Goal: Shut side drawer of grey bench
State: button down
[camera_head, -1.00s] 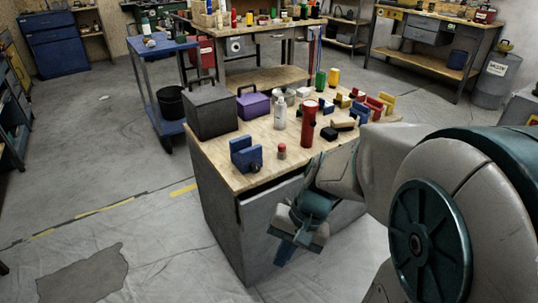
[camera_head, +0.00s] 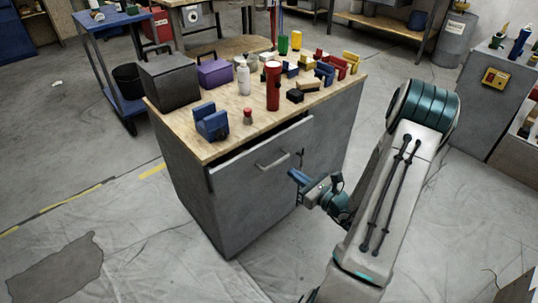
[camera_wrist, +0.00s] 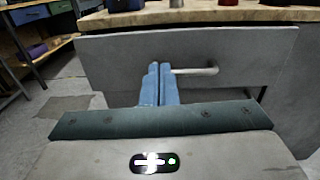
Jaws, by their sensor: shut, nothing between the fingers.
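The grey bench (camera_head: 222,222) has a wooden top and stands in the middle of the head view. Its side drawer (camera_head: 240,172) has a grey front with a bar handle (camera_head: 271,161). A dark gap shows between the drawer front and the bench top, so the drawer stands somewhat out. My gripper (camera_head: 294,175) is beside the bench, right of and below the handle in the head view. In the wrist view, my gripper's blue fingers (camera_wrist: 160,72) are together and empty in front of the drawer front (camera_wrist: 115,55), by the left end of the handle (camera_wrist: 205,71). I cannot tell whether they touch.
The bench top carries a dark box (camera_head: 168,82), a purple box (camera_head: 214,73), a red cylinder (camera_head: 273,88), a blue part (camera_head: 210,124) and several small items. A blue cart (camera_head: 100,62) stands behind left. Floor in front of the bench is clear.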

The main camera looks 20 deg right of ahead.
jog(key=b, duration=0.2)
send_near(262, 147)
jog(key=shift+m+h, duration=0.3)
jog(key=x, duration=0.7)
jog(key=shift+s+a+f, duration=0.1)
jog(key=shift+f, duration=0.05)
jog(key=x, duration=0.4)
jog(key=shift+w, duration=0.25)
jog(key=shift+w+a+r, duration=0.1)
jog(key=shift+r, duration=0.2)
jog(key=shift+t, duration=0.3)
